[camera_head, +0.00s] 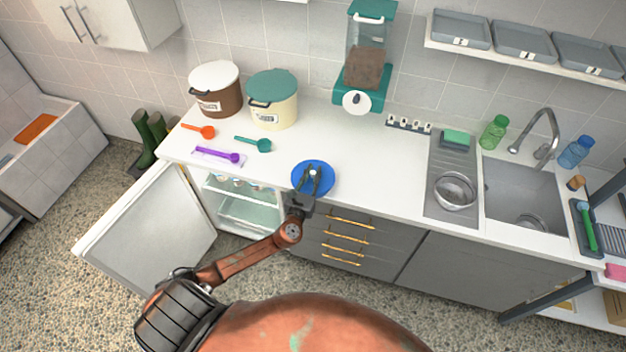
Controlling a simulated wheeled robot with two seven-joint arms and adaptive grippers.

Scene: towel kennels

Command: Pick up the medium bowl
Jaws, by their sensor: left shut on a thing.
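A round blue bowl (326,187) is at the front edge of the counter, left of centre, seen from above. My left gripper (313,175) is over it with its fingers down inside its outline, shut on it. A small pale spot shows between the fingers. The fingers hide part of the bowl, and I cannot tell whether it is lifted off the counter. A metal bowl (456,191) sits on the grey drainer left of the sink. My right gripper is out of view.
Orange (200,131), teal (254,144) and purple (217,155) scoops lie left on the counter (390,175). Two lidded bins (273,104) and a teal dispenser (366,62) stand behind. An open fridge door (150,225) juts out front left. The counter between blue bowl and drainer is clear.

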